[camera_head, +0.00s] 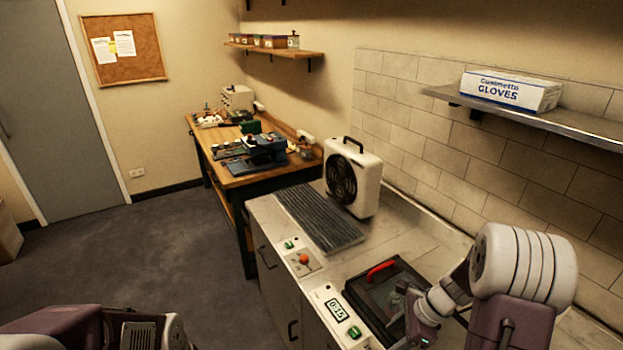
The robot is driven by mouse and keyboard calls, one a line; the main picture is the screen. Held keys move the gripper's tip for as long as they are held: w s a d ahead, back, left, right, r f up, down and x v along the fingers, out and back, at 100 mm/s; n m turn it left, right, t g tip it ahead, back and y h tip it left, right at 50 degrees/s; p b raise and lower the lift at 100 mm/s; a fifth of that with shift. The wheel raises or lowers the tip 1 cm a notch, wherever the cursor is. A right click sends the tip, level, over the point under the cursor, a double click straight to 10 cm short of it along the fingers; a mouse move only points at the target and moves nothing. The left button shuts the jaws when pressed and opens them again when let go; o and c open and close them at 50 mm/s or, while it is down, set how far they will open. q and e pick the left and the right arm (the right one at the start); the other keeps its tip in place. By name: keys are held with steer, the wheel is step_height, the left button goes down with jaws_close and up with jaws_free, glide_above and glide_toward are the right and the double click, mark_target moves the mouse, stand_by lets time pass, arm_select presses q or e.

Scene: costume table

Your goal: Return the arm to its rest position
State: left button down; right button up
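My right arm (525,265) comes in at the lower right and reaches over the counter. Its wrist end and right gripper (410,305) are low over the right side of a black lidded box with a red handle (381,271). The gripper's fingers are small and dark against the box, so I cannot tell whether they are open or shut, or whether they touch it. Part of my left arm (90,330) shows at the bottom left edge, over the floor. My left gripper is out of the picture.
The counter (405,238) carries a ribbed dark mat (318,217), a white fan unit (352,177), a panel with an orange knob (304,259) and a timer (337,310). A shelf (560,125) with a glove box (511,91) overhangs at right. A wooden workbench (240,180) stands beyond.

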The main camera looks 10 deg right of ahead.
steer(key=s+a+r+n+h+b, duration=0.1)
steer(key=s+a+n, duration=0.1)
steer(key=a+n, duration=0.3)
steer(key=s+a+r+n+h+b, duration=0.1)
steer(key=s+a+r+n, duration=0.1)
steer(key=a+n, duration=0.35)
steer(key=s+n, duration=0.1)
steer(key=n, duration=0.2)
steer(key=s+d+n+h, duration=0.1)
steer(key=n, duration=0.3)
steer(key=s+d+f+n, duration=0.1)
steer(key=s+n, duration=0.1)
steer(key=n, duration=0.2)
steer(key=shift+f+h, duration=0.1)
steer(key=shift+h, duration=0.3)
steer(key=shift+w+d, duration=0.1)
